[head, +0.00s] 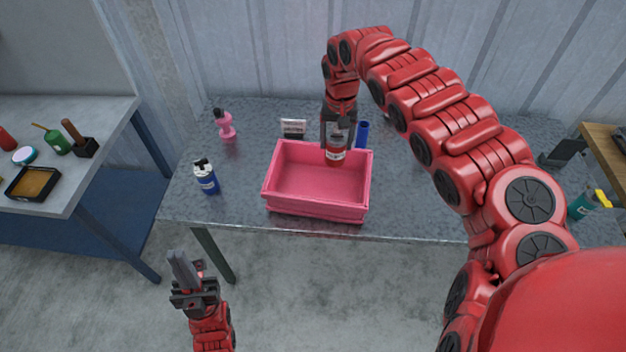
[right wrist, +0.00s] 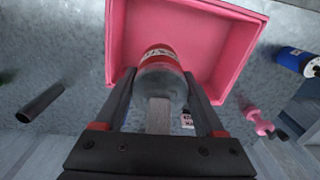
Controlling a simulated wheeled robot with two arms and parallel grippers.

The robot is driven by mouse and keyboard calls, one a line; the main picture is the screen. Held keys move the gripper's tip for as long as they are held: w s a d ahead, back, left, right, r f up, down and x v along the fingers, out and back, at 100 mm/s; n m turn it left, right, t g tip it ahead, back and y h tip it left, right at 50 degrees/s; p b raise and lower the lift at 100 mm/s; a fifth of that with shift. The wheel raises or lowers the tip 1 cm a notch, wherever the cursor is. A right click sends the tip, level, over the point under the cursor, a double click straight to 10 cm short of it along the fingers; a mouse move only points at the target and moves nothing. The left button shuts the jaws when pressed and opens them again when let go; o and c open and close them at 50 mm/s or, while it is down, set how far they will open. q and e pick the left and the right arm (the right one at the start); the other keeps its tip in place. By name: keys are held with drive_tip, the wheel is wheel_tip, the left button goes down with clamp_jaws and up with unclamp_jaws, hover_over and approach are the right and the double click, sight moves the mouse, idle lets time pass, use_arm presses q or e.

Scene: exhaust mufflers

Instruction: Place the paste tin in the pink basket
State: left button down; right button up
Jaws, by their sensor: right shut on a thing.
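The paste tin (head: 335,157), red with a pale label and a grey end, is held by my right gripper (head: 338,132). It hangs over the back part of the pink basket (head: 317,209), near the basket's rear wall. In the right wrist view the tin (right wrist: 160,72) is between the two fingers, its red end towards the basket (right wrist: 236,14). Whether the tin touches the basket floor cannot be told. The basket looks empty otherwise. My left gripper (head: 184,268) is low at the front left, off the table, with its fingers together and nothing visible in them.
A side table (head: 100,130) with several items is at the left.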

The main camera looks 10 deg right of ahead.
sight(341, 156)
drive_tip(key=shift+m, duration=0.6)
drive_tip(key=f, duration=0.1)
drive_tip(key=d+f+b, duration=0.1)
drive_tip(key=f, duration=0.3)
drive_tip(key=shift+s+d+f, duration=0.25)
drive_tip(key=shift+s, duration=0.15)
wheel_tip(341, 156, down, 8)
drive_tip(key=shift+s+p, duration=0.1)
drive_tip(key=shift+p, duration=0.8)
drive_tip(key=shift+f, duration=0.3)
drive_tip(key=shift+d+f, duration=0.1)
drive_tip(key=shift+f, duration=0.4)
